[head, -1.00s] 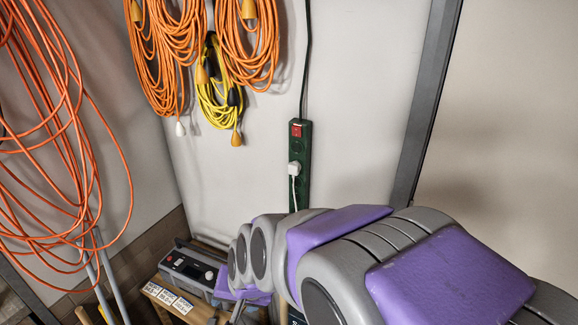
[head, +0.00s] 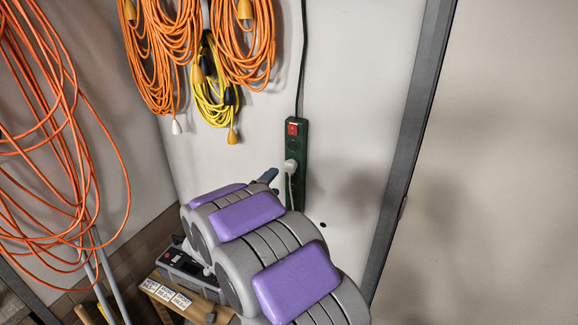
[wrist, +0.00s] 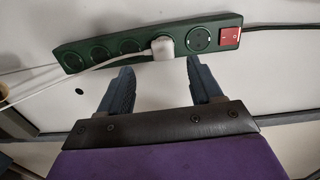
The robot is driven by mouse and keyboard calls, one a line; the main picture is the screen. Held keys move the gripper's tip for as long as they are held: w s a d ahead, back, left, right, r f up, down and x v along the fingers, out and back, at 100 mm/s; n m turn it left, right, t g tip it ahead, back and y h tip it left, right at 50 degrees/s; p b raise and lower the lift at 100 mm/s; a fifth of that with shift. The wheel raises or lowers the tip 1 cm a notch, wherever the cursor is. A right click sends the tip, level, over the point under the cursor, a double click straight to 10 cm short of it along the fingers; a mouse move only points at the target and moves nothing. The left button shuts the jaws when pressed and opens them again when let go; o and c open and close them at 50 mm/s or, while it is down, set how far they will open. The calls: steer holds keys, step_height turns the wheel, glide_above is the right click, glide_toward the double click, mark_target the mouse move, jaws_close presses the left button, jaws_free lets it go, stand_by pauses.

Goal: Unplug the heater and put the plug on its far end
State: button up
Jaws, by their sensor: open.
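A green power strip (head: 297,150) with a red switch hangs upright on the wall in the head view. It lies across the wrist view (wrist: 101,51). A white plug (head: 290,167) sits in one of its sockets; in the wrist view the plug (wrist: 162,47) is beside the empty socket nearest the switch. A white cord runs from the plug. My gripper (wrist: 157,86) is open, its two blue fingers spread below the strip and pointing at it, apart from the plug. In the head view my arm hides most of the gripper. The heater cannot be made out for certain.
Orange cable coils (head: 168,50) and a yellow coil (head: 213,90) hang on the wall. More orange cable (head: 60,150) hangs at the left. A grey device (head: 186,268) stands low beside labelled wood. A dark vertical post (head: 408,150) is right of the strip.

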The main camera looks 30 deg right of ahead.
mark_target(288, 168)
steer(key=shift+s+d+h, duration=0.2)
steer(key=shift+h, duration=0.1)
steer(key=shift+d, duration=0.15)
steer(key=shift+p+x, duration=0.4)
steer(key=shift+x, duration=4.1)
steer(key=shift+b, duration=0.55)
steer(key=shift+c, duration=0.2)
jaws_close()
